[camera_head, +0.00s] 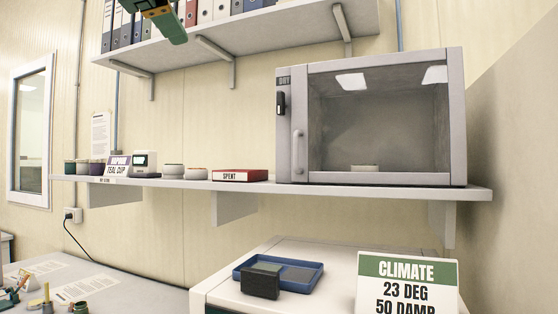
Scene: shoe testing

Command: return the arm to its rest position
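Part of my own arm end shows at the top edge, left of centre, in the head view. I take it for my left gripper (165,20). It has a dark and yellow body with a green, flat, finger-like part pointing down and to the right. It hangs in front of the upper shelf, above the lower shelf and apart from the things there. Most of it is cut off by the frame, so I cannot tell whether it is open or shut. My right gripper is not in view.
An upper shelf (270,38) holds binders. A lower shelf (390,195) carries a grey glass-fronted cabinet (455,120), a red SPENT box (240,175) and several small pots. Below are a blue tray (312,277), a dark block (260,284) and a CLIMATE sign (408,283).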

